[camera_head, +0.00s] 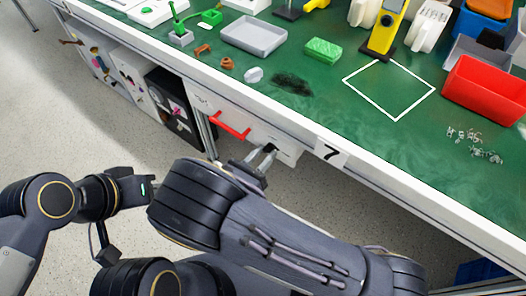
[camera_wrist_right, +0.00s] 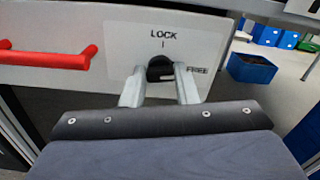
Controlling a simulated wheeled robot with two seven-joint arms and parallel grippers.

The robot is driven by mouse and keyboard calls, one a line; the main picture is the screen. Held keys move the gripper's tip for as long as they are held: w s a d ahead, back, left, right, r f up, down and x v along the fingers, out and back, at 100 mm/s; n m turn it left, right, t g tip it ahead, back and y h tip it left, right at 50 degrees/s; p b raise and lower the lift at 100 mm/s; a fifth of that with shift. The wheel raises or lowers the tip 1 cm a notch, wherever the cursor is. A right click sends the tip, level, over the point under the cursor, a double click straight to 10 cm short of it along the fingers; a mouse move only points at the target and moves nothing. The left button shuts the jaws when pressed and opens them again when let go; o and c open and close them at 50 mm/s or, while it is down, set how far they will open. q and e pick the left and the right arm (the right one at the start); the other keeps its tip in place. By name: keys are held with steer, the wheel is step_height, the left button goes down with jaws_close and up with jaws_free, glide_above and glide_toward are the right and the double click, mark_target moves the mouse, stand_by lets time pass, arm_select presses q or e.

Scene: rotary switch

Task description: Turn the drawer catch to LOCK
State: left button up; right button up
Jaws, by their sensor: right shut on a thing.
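The drawer catch (camera_wrist_right: 160,70) is a dark knob on the white drawer front (camera_wrist_right: 115,28), partly hidden by my fingers. The word LOCK stands above it with a short mark, and FREE is to its right. A light bar on the knob points right, towards FREE. My right gripper (camera_wrist_right: 160,76) is shut on the knob, one finger on each side; in the head view (camera_head: 264,155) it reaches the drawer front under the bench edge. Of my left arm, dark links (camera_head: 110,192) show at the lower left of the head view; its fingers are not visible.
A red handle (camera_head: 231,124) sticks out left of the catch. The green bench top (camera_head: 330,120) above holds a grey tray (camera_head: 254,36), a red bin (camera_head: 488,88) and small parts. A blue bin (camera_wrist_right: 252,68) stands on the floor to the right.

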steer(key=n+p, duration=0.2)
steer(key=n, duration=0.1)
steer(key=shift+r+n+p, duration=0.15)
steer(key=shift+n+p, duration=0.15)
steer(key=shift+n, duration=0.1)
steer(key=n+p, duration=0.2)
steer(key=n, duration=0.1)
steer(key=shift+n, duration=0.3)
steer(key=n+p, duration=0.1)
steer(key=n, duration=0.3)
steer(key=shift+a+f, duration=0.1)
steer(key=shift+f, duration=0.1)
steer(key=shift+f+n+p, duration=0.1)
steer(key=shift+n+p, duration=0.6)
steer(key=shift+n, duration=1.4)
steer(key=o, duration=1)
